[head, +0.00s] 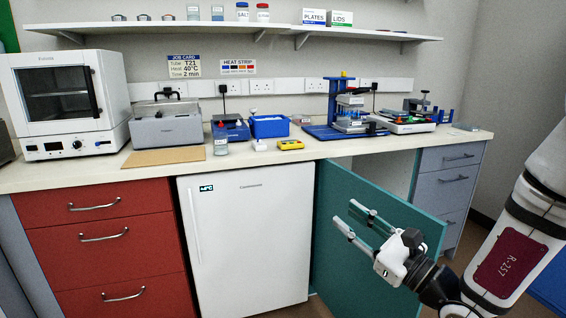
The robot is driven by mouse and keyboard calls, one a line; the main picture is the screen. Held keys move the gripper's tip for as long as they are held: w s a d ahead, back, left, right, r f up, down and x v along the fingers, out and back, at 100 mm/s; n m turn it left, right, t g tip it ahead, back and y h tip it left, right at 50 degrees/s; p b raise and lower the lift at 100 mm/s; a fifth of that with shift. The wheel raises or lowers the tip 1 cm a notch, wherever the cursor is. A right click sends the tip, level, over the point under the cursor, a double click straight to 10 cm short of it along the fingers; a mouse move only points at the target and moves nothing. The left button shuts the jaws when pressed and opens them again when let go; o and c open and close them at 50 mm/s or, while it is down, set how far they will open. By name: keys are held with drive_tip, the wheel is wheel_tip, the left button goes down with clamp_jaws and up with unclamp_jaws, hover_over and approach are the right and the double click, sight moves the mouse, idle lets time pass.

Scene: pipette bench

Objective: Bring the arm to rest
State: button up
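My gripper (357,219) shows at the lower right in the head view, with its two fingers apart and nothing between them. It is in front of the open teal cupboard door (335,262) and below the level of the bench top. My arm (500,262) comes in from the right edge and carries the label R-257. The fingers appear close to the door, but I cannot tell whether they touch it.
The bench (300,157) holds an oven (68,105), a water bath (166,124), a blue tray (269,126), a yellow device (290,144) and a blue-framed apparatus (347,115). A white fridge (245,245) and red drawers (100,243) stand below. A shelf (160,27) hangs above.

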drive_tip(key=s+a+r+n+g+y, duration=0.1)
drive_tip(key=s+a+r+n+g, duration=0.1)
drive_tip(key=s+a+n+g, duration=0.7)
drive_tip(key=s+a+r+n+g+y, duration=0.2)
drive_tip(key=s+a+n+g, duration=0.3)
drive_tip(key=s, duration=0.5)
drive_tip(key=s+d+f+n+g+h, duration=0.2)
drive_tip(key=s+d+n+h, duration=0.25)
drive_tip(key=s, duration=0.25)
drive_tip(key=s+d+f+n+g+h, duration=0.3)
drive_tip(key=s+n+h, duration=0.15)
drive_tip(key=s, duration=0.25)
drive_tip(key=s+d+r+n+t+h, duration=0.15)
drive_tip(key=d+t+h, duration=0.25)
drive_tip(key=d+h, duration=0.55)
wheel_tip(320, 180, up, 21)
drive_tip(key=d+t+y+p, duration=0.2)
drive_tip(key=t+p, duration=0.1)
drive_tip(key=p, duration=1.7)
drive_tip(key=shift+s+r+y, duration=0.1)
drive_tip(key=shift+y, duration=0.15)
